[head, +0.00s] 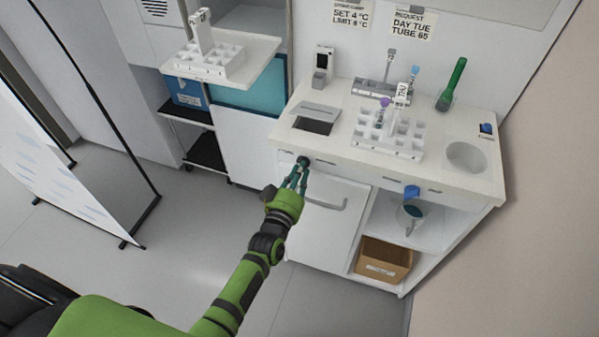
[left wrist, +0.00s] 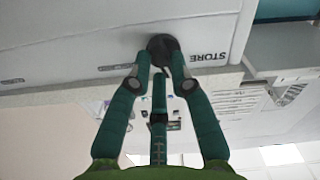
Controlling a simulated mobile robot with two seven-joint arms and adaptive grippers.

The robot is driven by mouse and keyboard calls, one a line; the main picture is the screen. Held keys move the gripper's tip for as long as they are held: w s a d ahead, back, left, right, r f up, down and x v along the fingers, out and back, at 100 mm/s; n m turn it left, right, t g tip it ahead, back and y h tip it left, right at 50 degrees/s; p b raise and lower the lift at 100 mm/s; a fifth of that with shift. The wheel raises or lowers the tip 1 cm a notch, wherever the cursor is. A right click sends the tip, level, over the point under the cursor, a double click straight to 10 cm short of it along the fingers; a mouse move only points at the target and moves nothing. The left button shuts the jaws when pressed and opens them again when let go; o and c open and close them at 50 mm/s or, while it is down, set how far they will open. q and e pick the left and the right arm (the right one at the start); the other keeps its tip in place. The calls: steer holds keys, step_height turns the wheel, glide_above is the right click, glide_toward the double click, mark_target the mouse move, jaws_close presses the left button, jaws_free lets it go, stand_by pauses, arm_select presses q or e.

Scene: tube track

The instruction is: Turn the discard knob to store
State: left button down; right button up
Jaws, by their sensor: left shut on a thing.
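A dark round knob (head: 303,160) sits on the counter's front face, below the dark opening in the top. It also shows in the left wrist view (left wrist: 163,44), where the word STORE (left wrist: 207,57) appears upside down to its right. My left gripper (head: 299,170) is shut on this knob; in the left wrist view its green fingers (left wrist: 160,58) close in from both sides. They partly cover the knob, and I cannot tell which way it points. A blue knob (head: 412,191) is farther right on the same front. My right gripper is not in view.
Below are a white door with a handle (head: 328,204) and a brown box (head: 384,260). A folding screen (head: 75,155) stands left; the floor between is clear.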

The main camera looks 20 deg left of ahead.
arm_select(q)
steer(key=shift+r+n, duration=0.1)
steer(key=shift+n, duration=1.8)
steer(key=c, duration=1.1)
jaws_free()
steer(key=s, duration=1.2)
steer(key=shift+a, duration=0.25)
